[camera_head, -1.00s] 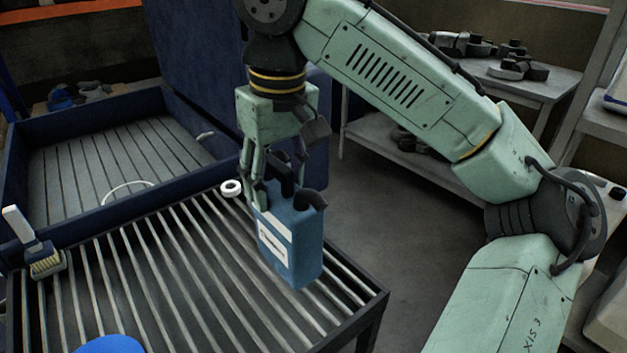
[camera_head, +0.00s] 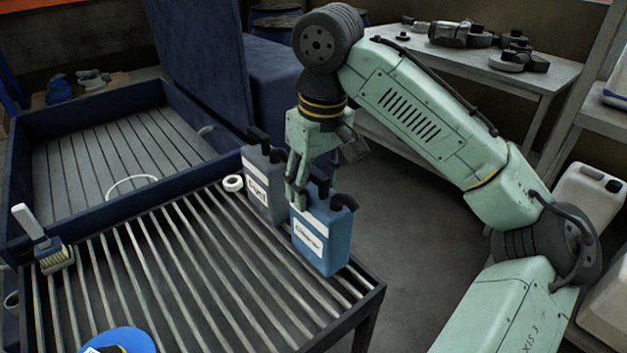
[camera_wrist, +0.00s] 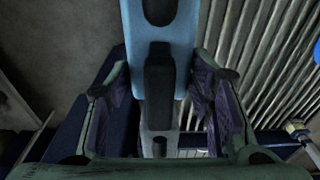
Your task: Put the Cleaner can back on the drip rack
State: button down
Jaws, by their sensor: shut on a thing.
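The blue Cleaner can (camera_head: 322,242) is upright over the right part of the slatted drip rack (camera_head: 185,262), near its right edge. I cannot tell whether its base touches the slats. My gripper (camera_head: 297,195) is above the can and shut on its top, at the dark handle. The fingers hide part of the can's top. In the wrist view, the light blue can (camera_wrist: 163,40) and its dark handle lie between my two fingers (camera_wrist: 165,105).
A grey Fuel can (camera_head: 263,190) stands just left of the Cleaner can. A white ring (camera_head: 233,183) lies by it. A brush (camera_head: 45,245) is at the rack's left, and a blue round thing (camera_head: 122,341) at the front. The middle slats are clear.

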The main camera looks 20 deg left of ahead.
jog(key=c, duration=0.8)
grip_release()
jog(key=shift+f, duration=0.1)
jog(key=shift+o, duration=0.2)
jog(key=r, duration=0.8)
jog(key=d+r+b, duration=0.1)
jog(key=r, duration=0.3)
jog(key=shift+s+d+r, duration=0.1)
jog(key=shift+s, duration=0.3)
